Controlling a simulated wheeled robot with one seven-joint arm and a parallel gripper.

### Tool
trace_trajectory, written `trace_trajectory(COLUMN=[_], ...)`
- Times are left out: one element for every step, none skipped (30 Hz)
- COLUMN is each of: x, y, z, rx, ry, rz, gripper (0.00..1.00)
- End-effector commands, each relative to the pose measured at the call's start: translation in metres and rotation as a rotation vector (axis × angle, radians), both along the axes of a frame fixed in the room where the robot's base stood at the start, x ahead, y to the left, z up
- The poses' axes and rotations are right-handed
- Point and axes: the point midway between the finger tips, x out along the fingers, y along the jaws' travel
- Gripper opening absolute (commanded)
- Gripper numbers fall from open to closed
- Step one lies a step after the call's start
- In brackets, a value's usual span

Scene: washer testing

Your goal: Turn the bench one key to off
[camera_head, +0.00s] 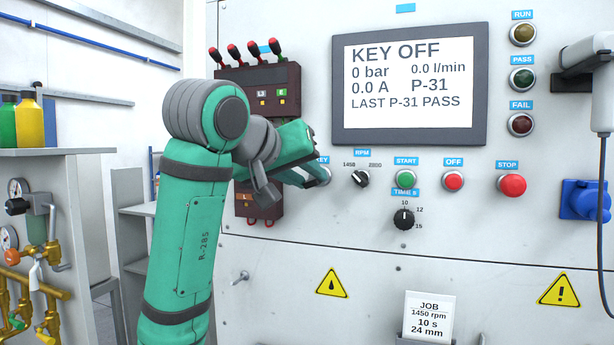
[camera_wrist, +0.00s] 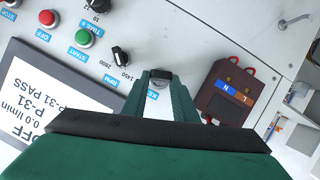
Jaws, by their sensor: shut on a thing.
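The bench one key switch (camera_head: 324,178) is on the bench panel, left of the RPM knob, under a blue KEY label that my gripper partly covers. My gripper (camera_head: 309,178) reaches it from the left. In the wrist view my gripper (camera_wrist: 160,88) is shut on the key (camera_wrist: 161,74), whose dark head shows between the fingertips, with a bit of silver switch below it. The key's exact angle is hard to tell. The bench screen (camera_head: 410,85) reads KEY OFF, 0 bar, 0.0 l/min, 0.0 A, P-31, LAST P-31 PASS.
The RPM knob (camera_head: 360,178), green START button (camera_head: 405,180), red OFF button (camera_head: 453,181) and STOP button (camera_head: 512,185) lie to the right. The TIME knob (camera_head: 404,219) is below START. A dark terminal block (camera_head: 278,88) with red-topped plugs is behind my arm.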

Motion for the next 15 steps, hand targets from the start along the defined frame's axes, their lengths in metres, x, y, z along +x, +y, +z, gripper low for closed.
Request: trace_trajectory(x=[0.0014,0.0013,0.0014,0.0016,0.0015,0.0016,0.0016,0.0016,0.0014,0.0015,0.0014,0.0014,0.0014,0.0014,0.0015], y=[-0.0013,-0.0009,-0.0008,-0.0003,0.0002,0.0004,0.0004,0.0007,0.001,0.0011,0.001,0.001,0.0011,0.001,0.0009], z=[-0.0028,-0.0027,-0.0028,-0.0032,-0.0032,-0.0033,-0.0032,-0.0031,-0.0029,-0.0029,-0.003,-0.003,-0.003,-0.0031,-0.0034], rx=[-0.059,-0.098,-0.146,-0.178,-0.205,-0.23,-0.242,-0.248,-0.251,-0.249,-0.249,-0.248,-0.248,-0.249,-0.259], ry=[0.023,0.035,0.05,0.062,0.07,0.078,0.082,0.084,0.085,0.085,0.085,0.085,0.085,0.085,0.088], rz=[-0.006,-0.006,-0.007,-0.006,-0.005,-0.005,-0.004,-0.004,-0.004,-0.003,-0.004,-0.003,-0.003,-0.004,-0.003], gripper=[0.05,0.05,0.05,0.05,0.05,0.05,0.05,0.05,0.05,0.05,0.05,0.05,0.05,0.05,0.05])
